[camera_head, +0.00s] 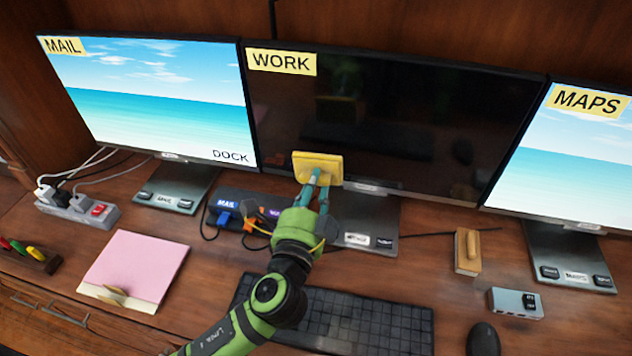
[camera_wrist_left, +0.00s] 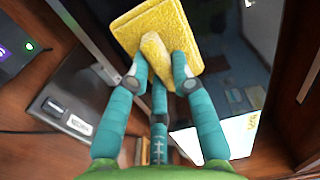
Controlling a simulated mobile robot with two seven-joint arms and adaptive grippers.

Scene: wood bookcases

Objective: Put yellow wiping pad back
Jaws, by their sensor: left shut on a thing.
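The yellow wiping pad (camera_head: 318,164) is a flat rectangular pad with a raised grip on its near side. It is in front of the lower left of the dark monitor marked WORK (camera_head: 390,120); I cannot tell whether it touches the screen. My left gripper (camera_head: 314,182) is shut on the pad and holds it above the desk. In the left wrist view the teal fingers (camera_wrist_left: 160,75) close around the raised grip of the pad (camera_wrist_left: 180,25). My right gripper is not in view.
MAIL (camera_head: 155,95) and MAPS (camera_head: 575,155) monitors flank the middle one. A small wooden block (camera_head: 467,252), a grey switch box (camera_head: 516,302) and a mouse (camera_head: 483,339) are at right. A keyboard (camera_head: 370,322), pink note pad (camera_head: 135,268) and power strip (camera_head: 78,214) occupy the desk.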

